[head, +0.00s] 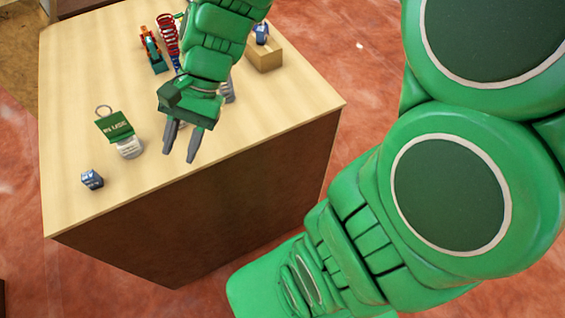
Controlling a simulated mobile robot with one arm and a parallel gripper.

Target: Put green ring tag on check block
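A green tag (116,125) with pale lettering that looks like "IN USE" and a metal ring at its top is on the left part of the table. It leans over or against a small whitish object (130,149); I cannot tell which. A small blue-grey block (92,179) with pale markings sits near the front left edge. Another blue-grey block (262,30) is at the back right. I cannot tell which is the check block. My gripper (180,154) points down, right of the tag and apart from it. Its fingers are spread, with nothing visible between them.
A tan wooden box (265,56) stands at the table's right side. A red coil (168,35) and an orange and green device (153,50) stand at the back. A grey item is partly hidden behind my arm. The wooden table (75,85) is clear at front centre.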

